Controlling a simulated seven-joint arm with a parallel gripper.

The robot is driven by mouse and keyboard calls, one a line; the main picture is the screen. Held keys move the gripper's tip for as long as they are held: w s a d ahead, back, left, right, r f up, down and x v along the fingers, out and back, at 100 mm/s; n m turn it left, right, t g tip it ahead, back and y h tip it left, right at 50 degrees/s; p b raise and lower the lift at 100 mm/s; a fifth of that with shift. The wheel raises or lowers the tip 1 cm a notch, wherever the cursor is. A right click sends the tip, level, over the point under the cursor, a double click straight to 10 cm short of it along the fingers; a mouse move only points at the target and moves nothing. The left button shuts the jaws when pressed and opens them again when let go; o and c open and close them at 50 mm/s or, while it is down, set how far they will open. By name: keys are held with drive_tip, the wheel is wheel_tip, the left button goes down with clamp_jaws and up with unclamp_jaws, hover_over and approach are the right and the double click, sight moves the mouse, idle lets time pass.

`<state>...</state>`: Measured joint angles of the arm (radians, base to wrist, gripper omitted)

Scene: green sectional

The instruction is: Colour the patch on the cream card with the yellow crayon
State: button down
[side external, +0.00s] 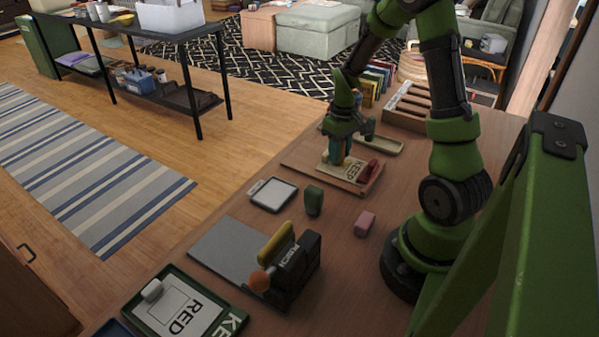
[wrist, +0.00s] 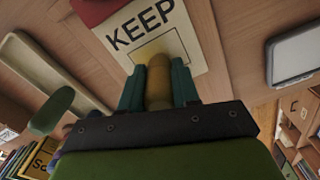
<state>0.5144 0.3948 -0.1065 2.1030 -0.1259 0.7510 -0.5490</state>
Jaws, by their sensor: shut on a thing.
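My gripper (side external: 338,158) is over the card's left part, pointing down. Its teal fingers (wrist: 158,88) are shut on the yellow crayon (wrist: 158,75), whose far end is at the patch. I cannot tell whether the tip touches the card.
A red object (side external: 371,170) lies at the card's right side. Behind is a beige tray (side external: 388,146) with a green piece (side external: 368,127). Nearer are a grey pad (side external: 273,195), a green block (side external: 314,200), a pink block (side external: 364,223) and a black punch (side external: 297,265).

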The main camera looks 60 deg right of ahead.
drive_tip(key=shift+a, duration=2)
drive_tip(key=shift+d, duration=3.85)
drive_tip(key=shift+s+d, duration=0.1)
drive_tip(key=shift+s, duration=0.15)
drive_tip(key=shift+s+a, duration=0.2)
drive_tip(key=shift+a, duration=3.85)
drive_tip(key=shift+d, duration=4.05)
wheel_tip(320, 180, up, 8)
